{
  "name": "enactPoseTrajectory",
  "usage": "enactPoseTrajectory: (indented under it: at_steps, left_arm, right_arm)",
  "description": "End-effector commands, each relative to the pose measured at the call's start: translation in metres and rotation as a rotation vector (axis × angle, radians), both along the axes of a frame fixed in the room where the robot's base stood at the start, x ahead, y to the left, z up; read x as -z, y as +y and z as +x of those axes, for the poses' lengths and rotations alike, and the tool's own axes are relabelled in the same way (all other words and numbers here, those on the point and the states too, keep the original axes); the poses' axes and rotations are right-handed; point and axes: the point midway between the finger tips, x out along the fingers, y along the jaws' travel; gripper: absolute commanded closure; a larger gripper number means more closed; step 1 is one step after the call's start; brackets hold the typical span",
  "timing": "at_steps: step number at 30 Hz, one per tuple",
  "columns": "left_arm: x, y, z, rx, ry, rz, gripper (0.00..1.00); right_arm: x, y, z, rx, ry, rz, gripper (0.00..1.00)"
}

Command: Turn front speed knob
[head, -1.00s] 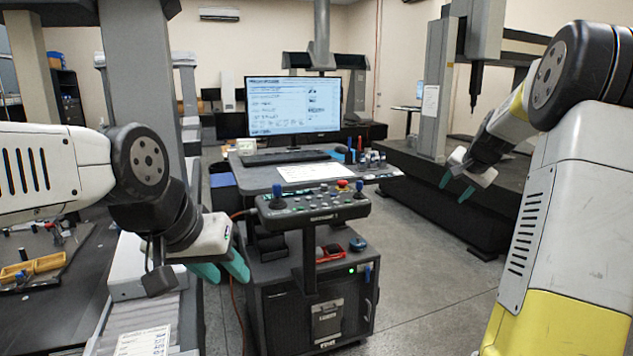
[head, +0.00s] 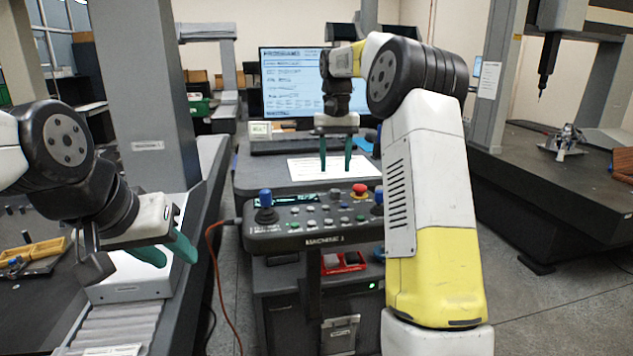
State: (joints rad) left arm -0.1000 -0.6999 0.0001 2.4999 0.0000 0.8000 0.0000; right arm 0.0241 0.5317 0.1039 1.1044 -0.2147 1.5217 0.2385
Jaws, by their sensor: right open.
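The control panel (head: 297,240) stands on a post in front of the desk, with rows of small buttons and knobs. It has a blue-topped joystick (head: 265,198) at its left and a red mushroom button (head: 360,189) near its right back. I cannot tell which small control is the front speed knob. My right gripper (head: 336,167) is open and empty, fingers pointing down, behind the panel over the white sheet. My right forearm hides the panel's right end. My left gripper (head: 168,254) has its teal fingers apart and empty, left of the panel.
A monitor (head: 290,82) and a keyboard stand on the desk behind the white sheet (head: 308,170). A grey column (head: 145,110) rises at the left. A dark measuring table (head: 525,185) is at the right. An orange cable (head: 214,250) hangs left of the panel.

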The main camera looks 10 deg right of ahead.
Motion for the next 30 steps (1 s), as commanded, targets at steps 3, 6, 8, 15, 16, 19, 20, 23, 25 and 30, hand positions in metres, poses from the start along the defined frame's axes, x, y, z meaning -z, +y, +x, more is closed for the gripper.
enactPoseTrajectory:
  at_steps: [3, 6, 8, 15, 16, 19, 20, 23, 25, 30]
  left_arm:
    - [0.000, 0.000, 0.000, 0.000, 0.000, 0.000, 0.64]
    - [0.000, 0.000, 0.000, 0.000, 0.000, 0.000, 0.64]
    - [0.000, 0.000, 0.000, 0.000, 0.000, 0.000, 0.64]
    - [0.000, 0.000, 0.000, 0.000, 0.000, 0.000, 0.64]
    - [0.000, 0.000, 0.000, 0.000, 0.000, 0.000, 0.64]
    - [0.000, 0.000, 0.000, 0.000, 0.000, 0.000, 0.64]
    - [0.000, 0.000, 0.000, 0.000, 0.000, 0.000, 0.64]
    - [0.000, 0.000, 0.000, 0.000, 0.000, 0.000, 0.64]
    - [0.000, 0.000, 0.000, 0.000, 0.000, 0.000, 0.64]
    - [0.000, 0.000, 0.000, 0.000, 0.000, 0.000, 0.64]
  right_arm:
    - [0.018, -0.001, -0.001, 0.001, 0.004, 0.001, 0.53]
    - [0.035, -0.001, -0.001, 0.001, 0.003, 0.001, 0.53]
    - [0.045, 0.000, -0.001, 0.001, 0.002, 0.001, 0.53]
    - [0.068, 0.000, -0.001, 0.002, 0.000, 0.002, 0.53]
    - [0.069, -0.001, -0.001, 0.002, 0.000, 0.002, 0.53]
    - [0.071, 0.000, 0.000, 0.002, -0.001, 0.003, 0.53]
    - [0.071, 0.000, 0.000, 0.002, -0.002, 0.003, 0.53]
    - [0.071, 0.000, 0.000, 0.002, -0.002, 0.003, 0.53]
    - [0.071, 0.000, 0.000, 0.002, -0.002, 0.003, 0.59]
    - [0.071, 0.000, 0.000, 0.002, -0.001, 0.003, 0.93]
